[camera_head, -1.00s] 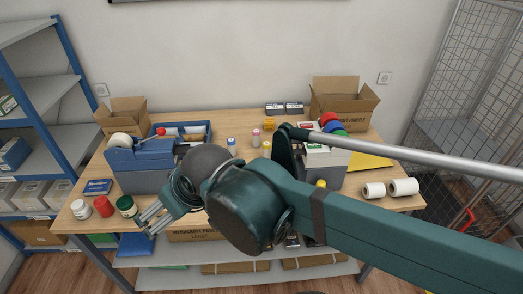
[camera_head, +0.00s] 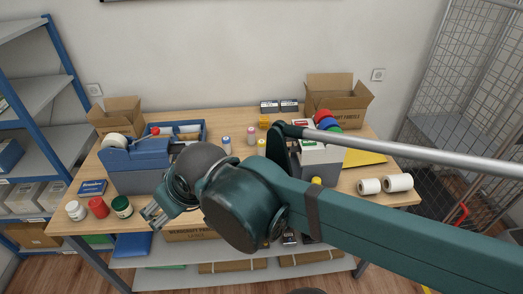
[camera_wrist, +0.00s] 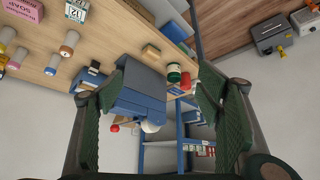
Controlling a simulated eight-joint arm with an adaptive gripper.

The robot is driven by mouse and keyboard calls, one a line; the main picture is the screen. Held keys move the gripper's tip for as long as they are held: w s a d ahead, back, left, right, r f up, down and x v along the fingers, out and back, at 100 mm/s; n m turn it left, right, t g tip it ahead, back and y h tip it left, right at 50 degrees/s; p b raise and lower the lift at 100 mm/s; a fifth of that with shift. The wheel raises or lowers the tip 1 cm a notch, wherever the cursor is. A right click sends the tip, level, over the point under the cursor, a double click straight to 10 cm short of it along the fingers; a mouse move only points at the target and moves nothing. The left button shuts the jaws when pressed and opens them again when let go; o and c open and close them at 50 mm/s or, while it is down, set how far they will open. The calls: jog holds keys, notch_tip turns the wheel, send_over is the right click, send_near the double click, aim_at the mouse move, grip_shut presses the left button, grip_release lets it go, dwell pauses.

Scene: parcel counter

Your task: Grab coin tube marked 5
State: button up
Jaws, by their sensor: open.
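Several small upright coin tubes stand at the middle of the counter in the head view: a blue-topped tube (camera_head: 227,143), a pink-topped tube (camera_head: 254,137) and a yellow-topped tube (camera_head: 262,147). Their markings are too small to read, so I cannot tell which is marked 5. Tubes also show at the upper left of the wrist view, one of them blue-based (camera_wrist: 70,40). My gripper (camera_head: 155,214) is open and empty near the counter's front left edge, well left of the tubes. Its two fingers stand wide apart in the wrist view (camera_wrist: 163,75).
A blue-and-grey tape dispenser (camera_head: 140,165) stands behind my gripper, beside a blue tray (camera_head: 203,129). Jars with white (camera_head: 75,210), red (camera_head: 98,207) and green (camera_head: 121,206) lids stand at front left. My arm hides the counter's middle front. Paper rolls (camera_head: 398,182) lie at right.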

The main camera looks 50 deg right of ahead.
jog(key=c, duration=0.7)
jog(key=shift+d, duration=0.1)
